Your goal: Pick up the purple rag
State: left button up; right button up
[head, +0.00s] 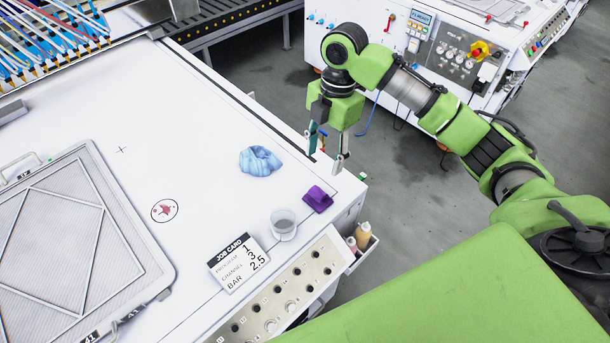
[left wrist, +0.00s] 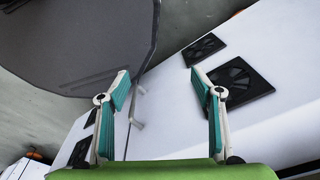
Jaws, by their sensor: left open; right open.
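The purple rag (head: 317,200) lies folded on the white table top (head: 190,110), near its right front corner in the head view. My right gripper (head: 327,157) is open and empty, pointing down near the table's right edge. It is above and a little behind the rag in the picture, apart from it. My left gripper (left wrist: 158,85) is open and empty in the left wrist view, in front of white panels with dark vents (left wrist: 237,82). The left gripper does not show in the head view, and the rag does not show in the left wrist view.
A blue crumpled cloth (head: 260,161) lies behind and left of the rag. A clear cup (head: 283,224) and a job card (head: 238,262) are in front and left. A framed mesh screen (head: 70,250) covers the left side. Bottles (head: 362,235) hang in a side holder.

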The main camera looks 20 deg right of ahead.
aim_at(318, 192)
jog(key=f, duration=0.1)
jog(key=s+f+p, duration=0.1)
jog(key=shift+s+a+f, duration=0.15)
jog(key=shift+s+f, duration=0.05)
jog(key=shift+f, duration=0.15)
pick_arm(q)
jog(key=s+r, duration=0.2)
jog(key=s, duration=0.4)
pick_arm(e)
notch_tip(318, 192, down, 3)
jog(key=shift+a+p, duration=0.1)
jog(key=shift+p, duration=0.2)
jog(key=f, duration=0.1)
jog(key=f+p, duration=0.1)
jog(key=f, duration=0.1)
jog(key=shift+w+a, duration=0.1)
jog(key=shift+a, duration=0.25)
jog(key=shift+a+f+p, duration=0.25)
jog(key=shift+f+p, duration=0.4)
jog(key=shift+f, duration=1.15)
jog(key=c, duration=1.2)
pick_arm(q)
jog(key=shift+w+r, duration=0.35)
jog(key=shift+w, duration=0.35)
jog(key=shift+w+r, duration=0.3)
jog(key=shift+w, duration=0.45)
jog(key=shift+w+r, duration=0.35)
jog(key=shift+w, duration=0.35)
